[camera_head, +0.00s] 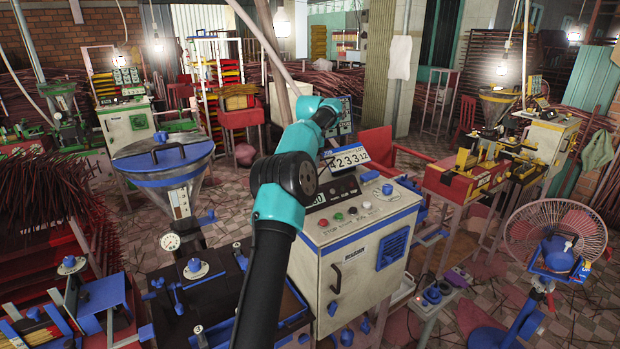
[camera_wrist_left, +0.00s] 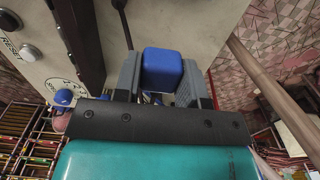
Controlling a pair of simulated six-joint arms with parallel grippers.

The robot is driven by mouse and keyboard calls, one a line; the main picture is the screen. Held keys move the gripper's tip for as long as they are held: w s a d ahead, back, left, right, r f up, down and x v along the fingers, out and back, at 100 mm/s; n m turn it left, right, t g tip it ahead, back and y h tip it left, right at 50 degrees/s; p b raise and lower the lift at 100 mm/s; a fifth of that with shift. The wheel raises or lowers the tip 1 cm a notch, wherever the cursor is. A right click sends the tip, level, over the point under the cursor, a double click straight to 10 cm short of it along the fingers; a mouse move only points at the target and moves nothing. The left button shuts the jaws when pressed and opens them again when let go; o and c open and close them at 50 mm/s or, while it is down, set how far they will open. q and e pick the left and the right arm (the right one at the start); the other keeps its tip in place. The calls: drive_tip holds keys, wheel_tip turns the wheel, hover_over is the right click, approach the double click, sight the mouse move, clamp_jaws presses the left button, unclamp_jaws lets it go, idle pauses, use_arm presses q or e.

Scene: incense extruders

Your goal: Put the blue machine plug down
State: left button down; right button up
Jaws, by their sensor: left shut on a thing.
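In the left wrist view, my left gripper (camera_wrist_left: 160,72) is shut on the blue machine plug (camera_wrist_left: 163,66), a rounded blue block between its two grey fingers. The plug's lower part is hidden by the gripper. Behind it lies the pale panel of the machine (camera_wrist_left: 210,22); I cannot tell whether the plug touches it. In the head view, my left arm reaches up over the blue and white machine (camera_head: 350,275), and its gripper and the held plug cannot be made out. My right gripper is in neither view.
The machine's top bears a number display (camera_head: 347,158), several buttons and a blue knob (camera_head: 388,189). A socket strip with a blue plug (camera_head: 432,296) lies right of the machine. A fan (camera_head: 556,240) stands at the right. Patterned floor shows between them.

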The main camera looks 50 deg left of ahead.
use_arm(q)
drive_tip(key=shift+f, duration=0.85)
drive_tip(key=shift+f, duration=2.1)
drive_tip(key=shift+f, duration=0.6)
drive_tip(key=c, duration=0.7)
unclamp_jaws()
drive_tip(key=shift+r, duration=0.1)
